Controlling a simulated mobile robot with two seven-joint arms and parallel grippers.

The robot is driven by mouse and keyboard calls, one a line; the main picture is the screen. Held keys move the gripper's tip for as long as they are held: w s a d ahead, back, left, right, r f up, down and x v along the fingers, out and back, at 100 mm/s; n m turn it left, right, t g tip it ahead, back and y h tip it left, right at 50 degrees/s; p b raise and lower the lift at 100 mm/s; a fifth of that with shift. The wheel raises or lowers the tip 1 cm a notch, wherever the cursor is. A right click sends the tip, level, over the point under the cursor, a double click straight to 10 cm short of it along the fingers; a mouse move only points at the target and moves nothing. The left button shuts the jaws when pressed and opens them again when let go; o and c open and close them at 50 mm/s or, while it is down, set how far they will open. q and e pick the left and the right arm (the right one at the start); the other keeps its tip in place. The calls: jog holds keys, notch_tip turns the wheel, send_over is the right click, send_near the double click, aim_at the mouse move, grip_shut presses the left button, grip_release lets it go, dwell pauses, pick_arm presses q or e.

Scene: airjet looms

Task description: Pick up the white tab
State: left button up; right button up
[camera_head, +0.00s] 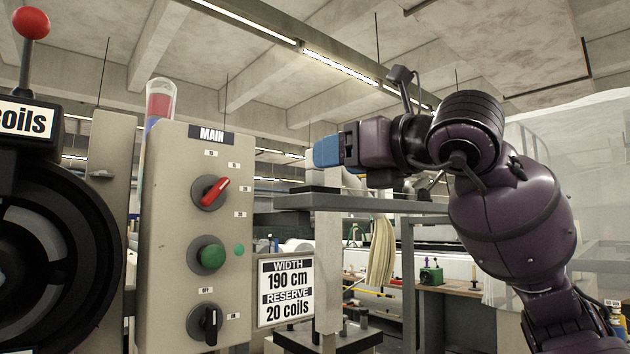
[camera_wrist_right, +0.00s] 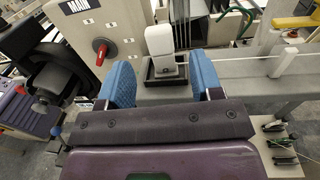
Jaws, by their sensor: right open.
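The white tab (camera_wrist_right: 159,40) stands upright in a small black tray (camera_wrist_right: 150,78) in the right wrist view. A pale block with a dark dot is at its lower front. My right gripper (camera_wrist_right: 161,76) is open, with its two blue fingers on either side of the tray and the tab beyond, between them in the picture. I cannot tell whether they touch it. In the head view the right gripper (camera_head: 327,152) reaches in from the right, above a grey rail; I cannot make out the tab clearly there. My left gripper is not in view.
A control panel (camera_head: 165,240) marked MAIN with a red switch (camera_head: 212,192) and green button (camera_head: 208,255) stands left of the gripper. A grey rail (camera_head: 350,202) runs below it. A width sign (camera_head: 286,290) hangs beside the panel. A black round machine part (camera_head: 50,240) is at far left.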

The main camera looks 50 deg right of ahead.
aim_at(315, 173)
jog(key=shift+w+d+r, duration=0.1)
jog(key=shift+w+d, duration=0.05)
jog(key=shift+w, duration=2.7)
jog(key=c, duration=1)
jog(key=shift+r, duration=0.1)
